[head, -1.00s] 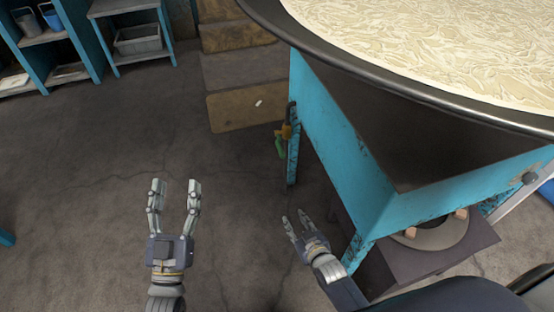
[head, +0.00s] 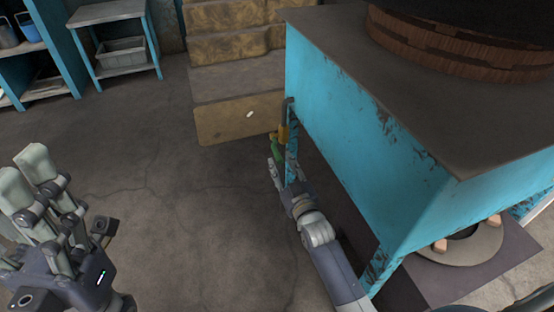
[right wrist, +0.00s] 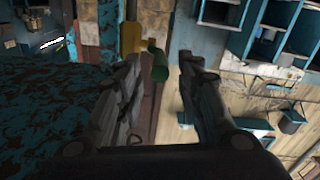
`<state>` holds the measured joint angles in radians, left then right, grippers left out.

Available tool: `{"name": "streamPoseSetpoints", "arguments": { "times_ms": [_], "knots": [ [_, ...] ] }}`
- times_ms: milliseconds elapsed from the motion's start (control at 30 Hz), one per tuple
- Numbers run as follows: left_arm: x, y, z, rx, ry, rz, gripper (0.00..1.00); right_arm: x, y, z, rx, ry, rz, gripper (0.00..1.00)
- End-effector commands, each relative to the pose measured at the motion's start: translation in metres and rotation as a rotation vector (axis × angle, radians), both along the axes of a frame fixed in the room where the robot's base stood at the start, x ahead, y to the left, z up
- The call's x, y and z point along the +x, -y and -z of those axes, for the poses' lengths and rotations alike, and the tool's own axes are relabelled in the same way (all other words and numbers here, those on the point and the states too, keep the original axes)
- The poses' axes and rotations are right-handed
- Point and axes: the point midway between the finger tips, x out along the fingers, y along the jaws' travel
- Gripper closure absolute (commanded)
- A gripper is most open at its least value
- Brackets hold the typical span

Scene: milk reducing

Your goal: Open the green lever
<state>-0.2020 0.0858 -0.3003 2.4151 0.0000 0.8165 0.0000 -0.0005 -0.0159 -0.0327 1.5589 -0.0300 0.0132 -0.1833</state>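In the right wrist view the green lever (right wrist: 159,68) shows beyond the gap between the two fingertips (right wrist: 158,76), which are apart with nothing gripped. Whether a finger touches the lever cannot be told. My left gripper (head: 25,174) is large at the left edge, fingers apart and empty.
The stand's blue side and leg are close to the right of my right arm. A burner (head: 462,245) sits low under the stand. Worn steps (head: 238,85) rise behind the lever. A shelf with a grey bin (head: 122,56) is at the back left. The middle floor is clear.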

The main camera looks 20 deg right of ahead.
Motion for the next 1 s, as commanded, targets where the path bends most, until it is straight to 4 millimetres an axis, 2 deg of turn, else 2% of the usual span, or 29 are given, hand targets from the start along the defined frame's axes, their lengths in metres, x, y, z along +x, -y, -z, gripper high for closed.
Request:
{"name": "streamPoseSetpoints", "arguments": {
  "times_ms": [100, 300, 700, 767, 867, 1000],
  "knots": [
    [0.0, 0.001, -0.001, 0.002, 0.033, -0.002, 0.45, 0.022, -0.001, 0.003, 0.0, 0.002, 0.0, 0.66],
    [0.001, 0.002, -0.007, 0.006, 0.066, -0.003, 0.45, 0.045, -0.002, 0.002, 0.0, 0.0, 0.0, 0.66],
    [0.001, 0.003, -0.011, 0.008, 0.075, -0.005, 0.45, 0.051, -0.002, 0.001, 0.0, -0.001, -0.001, 0.66],
    [0.001, 0.003, -0.011, 0.008, 0.076, -0.005, 0.45, 0.051, -0.002, 0.001, 0.0, -0.001, -0.001, 0.77],
    [0.001, 0.003, -0.011, 0.008, 0.076, -0.005, 0.45, 0.051, -0.002, 0.001, 0.0, -0.001, -0.001, 1.0],
    [0.001, 0.003, -0.011, 0.008, 0.076, -0.004, 0.45, 0.051, -0.002, 0.001, 0.0, -0.001, -0.001, 1.0]
  ]
}}
